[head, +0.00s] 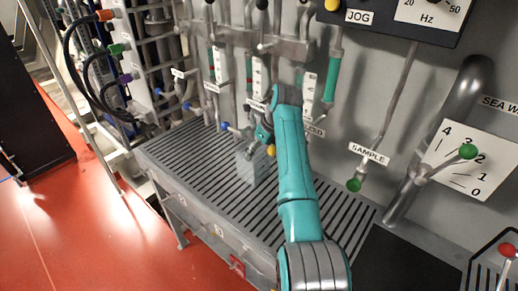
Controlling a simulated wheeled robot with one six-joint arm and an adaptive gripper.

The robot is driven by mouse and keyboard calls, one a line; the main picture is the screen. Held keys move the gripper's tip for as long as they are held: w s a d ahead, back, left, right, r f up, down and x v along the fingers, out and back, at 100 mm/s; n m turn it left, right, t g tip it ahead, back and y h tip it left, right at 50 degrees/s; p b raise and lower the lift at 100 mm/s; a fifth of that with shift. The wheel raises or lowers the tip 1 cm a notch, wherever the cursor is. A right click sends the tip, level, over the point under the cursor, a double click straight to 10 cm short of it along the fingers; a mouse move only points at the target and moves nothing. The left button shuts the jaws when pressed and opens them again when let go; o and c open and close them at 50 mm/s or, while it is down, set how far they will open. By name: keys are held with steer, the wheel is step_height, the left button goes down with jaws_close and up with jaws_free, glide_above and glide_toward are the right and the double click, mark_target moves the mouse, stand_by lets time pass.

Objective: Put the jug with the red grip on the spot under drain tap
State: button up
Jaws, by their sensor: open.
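A pale, see-through jug (249,166) stands on the slatted grey bench (190,160), left of my teal arm. I cannot make out a red grip on it. My gripper (262,137) is small and partly hidden by my arm; it is open, just above and behind the jug. I cannot tell whether it touches the jug. Several taps hang from the wall over the bench, with blue, yellow and green knobs. Their small labels are mostly unreadable, so I cannot tell which is the drain tap or see a marked spot.
A sample tap (354,184) with a green knob hangs right of my arm. A thick grey pipe (440,140) with a green-knobbed lever stands farther right. A red part (237,264) shows low on the bench front. The left bench slats are clear.

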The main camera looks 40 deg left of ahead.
steer(key=v, duration=1.2)
steer(key=shift+r, duration=0.15)
steer(key=shift+a, duration=0.1)
